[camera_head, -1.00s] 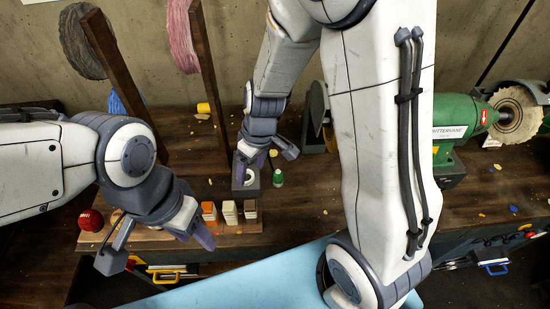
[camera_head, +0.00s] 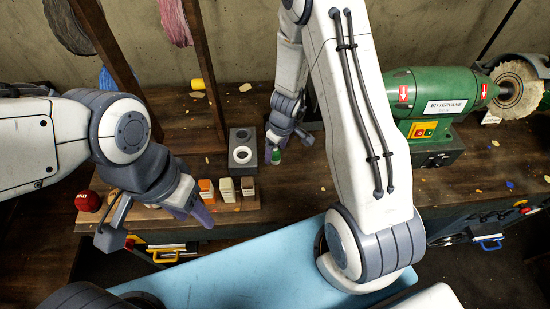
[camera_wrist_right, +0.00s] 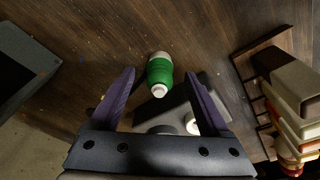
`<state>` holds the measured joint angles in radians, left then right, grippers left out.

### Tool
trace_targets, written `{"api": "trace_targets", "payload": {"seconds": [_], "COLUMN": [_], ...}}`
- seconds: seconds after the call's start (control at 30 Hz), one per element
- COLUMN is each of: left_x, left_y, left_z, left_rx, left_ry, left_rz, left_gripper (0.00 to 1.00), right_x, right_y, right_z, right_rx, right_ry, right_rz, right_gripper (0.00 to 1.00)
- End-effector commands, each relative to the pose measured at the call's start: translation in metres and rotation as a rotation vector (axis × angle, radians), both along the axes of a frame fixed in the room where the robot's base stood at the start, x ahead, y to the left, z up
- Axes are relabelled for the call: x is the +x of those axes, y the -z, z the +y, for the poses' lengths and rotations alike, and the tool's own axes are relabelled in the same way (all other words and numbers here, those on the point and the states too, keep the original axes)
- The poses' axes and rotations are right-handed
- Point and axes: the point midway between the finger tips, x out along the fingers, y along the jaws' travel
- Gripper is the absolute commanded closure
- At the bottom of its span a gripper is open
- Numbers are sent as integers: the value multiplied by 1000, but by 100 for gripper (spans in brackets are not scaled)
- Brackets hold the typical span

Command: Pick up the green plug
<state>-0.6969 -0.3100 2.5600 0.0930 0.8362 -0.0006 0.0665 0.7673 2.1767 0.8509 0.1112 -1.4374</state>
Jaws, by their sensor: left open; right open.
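The green plug (camera_head: 276,156) stands on the wooden bench just right of a grey block with round holes (camera_head: 242,137), partly hidden by my right gripper. In the right wrist view the green plug (camera_wrist_right: 160,74) has a green body and pale ends, and it lies between the lines of the two purple fingers. My right gripper (camera_head: 287,148) is open, over and close to the plug; the fingers (camera_wrist_right: 159,78) show gaps on both sides of it. My left gripper (camera_head: 160,222) is open and empty at the bench's front left, far from the plug.
A wooden rack with orange, cream and brown pieces (camera_head: 226,190) lies near the front edge. A red ball (camera_head: 88,201) sits at its left end. A green grinder (camera_head: 435,98) stands at the right. Wooden posts rise at the back left. Bare bench lies right of the rack.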

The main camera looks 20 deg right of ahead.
Motion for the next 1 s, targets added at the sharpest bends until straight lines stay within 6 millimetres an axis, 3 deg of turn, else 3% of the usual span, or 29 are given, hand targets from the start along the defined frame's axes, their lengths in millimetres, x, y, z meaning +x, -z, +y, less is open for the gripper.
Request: {"api": "trace_targets", "payload": {"seconds": [0.03, 0.13, 0.43, 0.63, 1.0], "left_x": [0, 0, 0, 0, 0], "left_y": [9, 15, 14, 14, 6], "left_z": [0, 0, 0, 0, 0], "left_rx": [0, 0, 0, 0, 0], "left_ry": [0, 0, 0, 0, 0], "left_rz": [0, 0, 0, 0, 0], "left_gripper": [50, 50, 50, 50, 50], "right_x": [1, 2, 3, 3, 4], "right_y": [13, 23, 24, 24, 14], "right_z": [0, 1, 1, 1, 1], "right_rx": [0, 1, 1, 1, 0], "right_ry": [1, 1, 0, 0, -1], "right_rz": [1, 1, -1, -1, -2], "right_gripper": [20, 20, 20, 97, 100]}}
